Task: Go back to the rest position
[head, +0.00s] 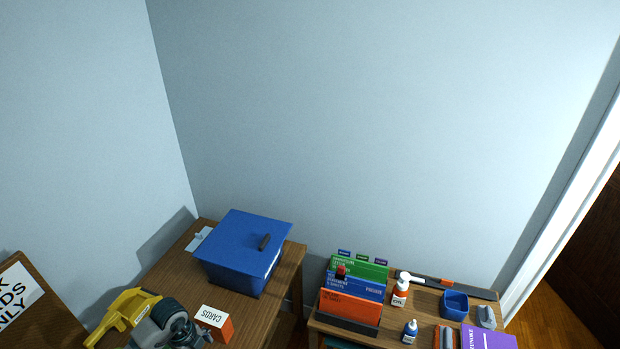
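Neither of my grippers can be made out in the head view. No fingertips show, and I cannot tell where either gripper is relative to the tables. A yellow piece (124,309) with a grey-green, dark-jointed shape (168,326) beside it is cut off by the bottom edge at the lower left. I cannot tell what these two are.
A blue lidded box (236,247) and an orange-and-white CARDS box (217,322) stand on the left wooden table (293,262). The right table holds coloured folders (352,306), bottles (400,292), a blue cup (454,305) and a purple book (489,339). Walls close behind; a doorway at right.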

